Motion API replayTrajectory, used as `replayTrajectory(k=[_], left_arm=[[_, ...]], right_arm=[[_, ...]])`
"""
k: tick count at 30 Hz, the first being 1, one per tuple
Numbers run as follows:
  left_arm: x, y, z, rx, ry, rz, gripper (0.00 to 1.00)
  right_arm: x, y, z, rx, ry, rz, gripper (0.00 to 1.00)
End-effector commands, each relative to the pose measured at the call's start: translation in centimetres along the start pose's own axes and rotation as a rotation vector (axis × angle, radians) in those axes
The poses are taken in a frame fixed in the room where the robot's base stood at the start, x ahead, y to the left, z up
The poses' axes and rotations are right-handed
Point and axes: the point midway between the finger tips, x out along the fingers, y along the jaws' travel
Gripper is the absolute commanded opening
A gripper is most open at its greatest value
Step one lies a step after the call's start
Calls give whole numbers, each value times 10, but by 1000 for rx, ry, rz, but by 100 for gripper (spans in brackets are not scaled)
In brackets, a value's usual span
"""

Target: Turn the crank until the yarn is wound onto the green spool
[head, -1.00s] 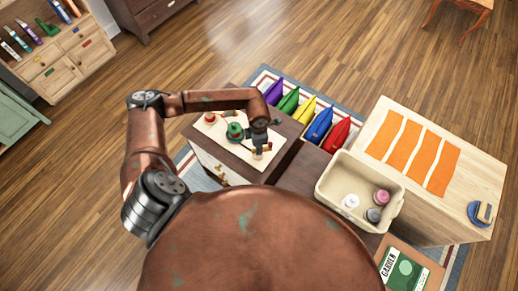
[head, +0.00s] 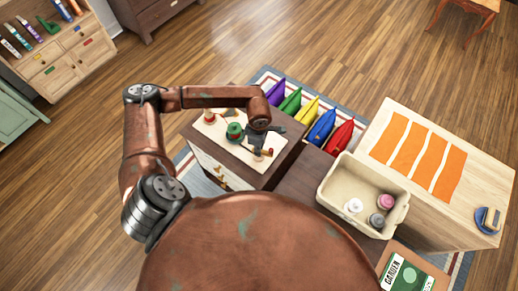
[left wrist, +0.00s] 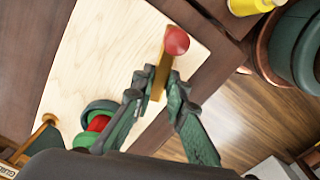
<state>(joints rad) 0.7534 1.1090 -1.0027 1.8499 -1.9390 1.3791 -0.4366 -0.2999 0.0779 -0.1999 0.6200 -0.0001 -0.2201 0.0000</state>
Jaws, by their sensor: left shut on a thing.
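My left gripper (left wrist: 157,98) has its fingers on both sides of the tan crank arm (left wrist: 160,72), shut on it. A red knob (left wrist: 176,41) tops the crank, beyond the fingertips. The green spool (left wrist: 85,140) stands just left of the fingers, with red yarn (left wrist: 98,124) between its flanges. In the head view my left gripper (head: 270,131) is over the right end of the pale board, beside the green spool (head: 235,131). A small red piece (head: 210,118) sits at the board's left end. My right gripper is not in view.
The pale board (head: 212,132) lies on a dark-topped cabinet (head: 282,148). Behind it stand colored bags (head: 320,127).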

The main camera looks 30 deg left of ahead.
Motion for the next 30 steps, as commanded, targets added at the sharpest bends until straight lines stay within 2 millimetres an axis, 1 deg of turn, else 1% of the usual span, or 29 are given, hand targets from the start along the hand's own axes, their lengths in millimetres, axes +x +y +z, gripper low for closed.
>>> replayTrajectory(k=[7, 8, 15, 21, 24, 26, 29, 30], left_arm=[[-1, 1, -1, -2, 3, 2, 0], [-1, 1, -1, -2, 3, 3, 14], [0, 1, -1, -2, 1, 1, 30], [0, 0, 0, -2, 1, 1, 30], [-2, 0, 0, -2, 0, 1, 30], [-6, 1, 0, -2, 0, 2, 30], [-19, 1, 0, -1, 1, 3, 30], [-26, 1, 0, -1, 0, 4, 30]], right_arm=[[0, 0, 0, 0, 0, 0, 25], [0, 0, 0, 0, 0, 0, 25], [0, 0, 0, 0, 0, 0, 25], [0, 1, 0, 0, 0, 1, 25], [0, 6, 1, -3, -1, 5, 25], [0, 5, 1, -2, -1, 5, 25], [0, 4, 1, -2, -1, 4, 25], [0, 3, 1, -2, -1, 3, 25]])
